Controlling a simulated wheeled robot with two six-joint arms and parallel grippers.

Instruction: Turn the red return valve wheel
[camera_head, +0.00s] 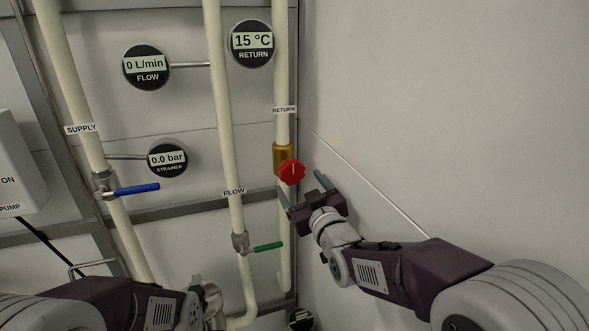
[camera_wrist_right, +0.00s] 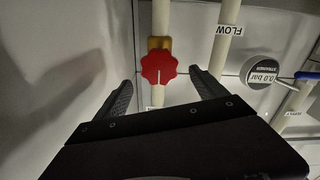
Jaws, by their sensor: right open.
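The red return valve wheel (camera_head: 291,172) sits on a brass valve body (camera_head: 281,158) on the RETURN pipe, with a white mark line on its face. My right gripper (camera_head: 302,187) is open just below and in front of the wheel. In the right wrist view the lobed red wheel (camera_wrist_right: 158,68) shows between and just beyond the two spread fingertips (camera_wrist_right: 160,80), with a gap to each side. The gripper appears not to touch it. My left arm shows at the lower left in the head view, but its gripper is not visible.
A green-handled valve (camera_head: 266,247) on the FLOW pipe (camera_head: 225,130) is below left. A blue-handled valve (camera_head: 135,190) is on the SUPPLY pipe (camera_head: 75,90). Gauges read 15 °C (camera_head: 252,43), 0 L/min (camera_head: 147,67) and 0.0 bar (camera_head: 167,160). A bare wall (camera_head: 450,110) stands at right.

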